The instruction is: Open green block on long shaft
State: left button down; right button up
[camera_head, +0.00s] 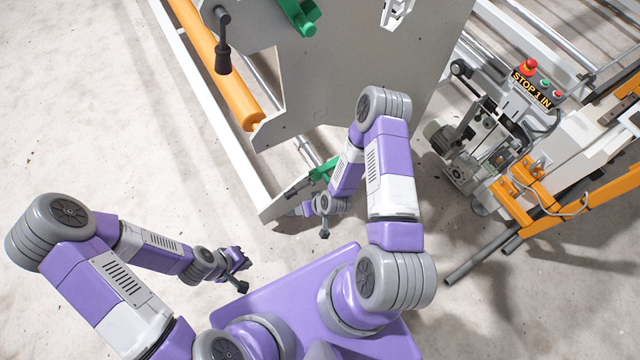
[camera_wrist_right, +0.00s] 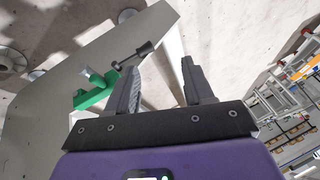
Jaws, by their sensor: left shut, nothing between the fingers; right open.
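A green block (camera_head: 324,169) sits at the lower end of the frame by a metal shaft (camera_head: 306,150), partly hidden by my right forearm. In the right wrist view, the green block (camera_wrist_right: 96,90) lies on a light grey plate, with a black-handled lever (camera_wrist_right: 133,57) sticking out toward the upper right. My right gripper (camera_wrist_right: 160,66) is open and nothing shows between its fingers. Its left finger is close to the block and lever; I cannot tell if they touch. My left gripper (camera_head: 241,266) is shut and empty, off to the left above the floor.
Another green block (camera_head: 300,14) is on the large grey side plate (camera_head: 350,55), near a black crank handle (camera_head: 223,58) and orange roller (camera_head: 215,60). A machine with a red stop button (camera_head: 528,67) stands at right. Floor at left is clear.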

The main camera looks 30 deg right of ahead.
jog(key=w+d+f+n+t+h+b, duration=0.4)
jog(key=d+f+t, duration=0.5)
jog(key=d+f, duration=0.55)
jog(key=b+x, duration=0.2)
jog(key=x, duration=0.6)
jog(key=shift+w+m+h+b, duration=0.3)
jog(key=shift+b, duration=0.1)
grip_shut()
